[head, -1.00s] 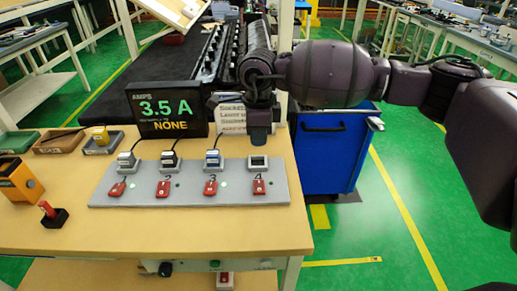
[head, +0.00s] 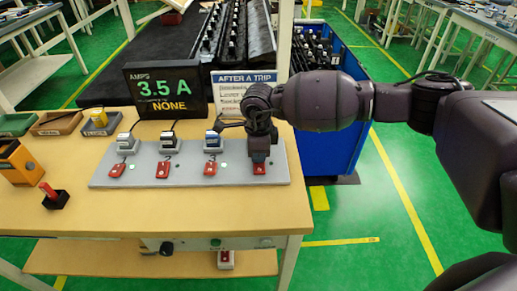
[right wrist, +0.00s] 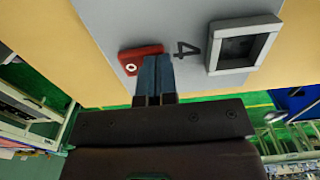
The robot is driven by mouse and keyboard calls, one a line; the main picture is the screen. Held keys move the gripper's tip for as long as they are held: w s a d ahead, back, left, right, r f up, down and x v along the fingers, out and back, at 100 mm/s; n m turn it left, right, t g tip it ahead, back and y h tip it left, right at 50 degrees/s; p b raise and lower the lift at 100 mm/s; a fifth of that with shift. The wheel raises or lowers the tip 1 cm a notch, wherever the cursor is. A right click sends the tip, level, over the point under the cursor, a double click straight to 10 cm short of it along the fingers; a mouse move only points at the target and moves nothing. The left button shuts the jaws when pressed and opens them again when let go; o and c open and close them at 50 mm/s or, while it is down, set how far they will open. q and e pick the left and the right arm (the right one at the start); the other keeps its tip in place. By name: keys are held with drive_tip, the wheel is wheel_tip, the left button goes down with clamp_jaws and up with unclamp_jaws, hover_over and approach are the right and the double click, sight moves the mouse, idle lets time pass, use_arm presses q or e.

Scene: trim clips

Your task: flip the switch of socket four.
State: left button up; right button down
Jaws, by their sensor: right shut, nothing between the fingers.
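A grey strip (head: 188,173) on the wooden bench carries numbered sockets, each with a red switch in front. Plugs sit in sockets one (head: 126,143), two (head: 168,141) and three (head: 213,142). Socket four (right wrist: 243,45) is an empty square frame in the right wrist view and is hidden by my gripper in the head view. Its red switch (right wrist: 137,58) lies beside my right gripper's fingertips (right wrist: 156,72), which are shut and empty. They look very near the switch; contact cannot be told. In the head view the right gripper (head: 259,157) stands over the switch (head: 259,169). My left gripper is not in view.
A display (head: 166,90) behind the strip reads 3.5 A and NONE. A sign (head: 232,90) headed AFTER A TRIP stands beside it. Small trays (head: 57,123), an orange device (head: 18,162) and a red lever on a black base (head: 55,198) are at the left.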

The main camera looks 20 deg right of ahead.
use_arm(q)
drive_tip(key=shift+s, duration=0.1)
use_arm(e)
drive_tip(key=shift+w+f+g+b, duration=0.1)
drive_tip(key=shift+f+g+b, duration=0.2)
drive_tip(key=shift+f+b, duration=0.1)
drive_tip(key=shift+s+r+p, duration=0.25)
drive_tip(key=shift+p, duration=0.15)
drive_tip(key=shift+s+a+r, duration=0.1)
drive_tip(key=shift+s+r, duration=0.05)
drive_tip(key=shift+s+r+p, duration=0.15)
drive_tip(key=shift+s+p, duration=0.15)
drive_tip(key=shift+p, duration=0.05)
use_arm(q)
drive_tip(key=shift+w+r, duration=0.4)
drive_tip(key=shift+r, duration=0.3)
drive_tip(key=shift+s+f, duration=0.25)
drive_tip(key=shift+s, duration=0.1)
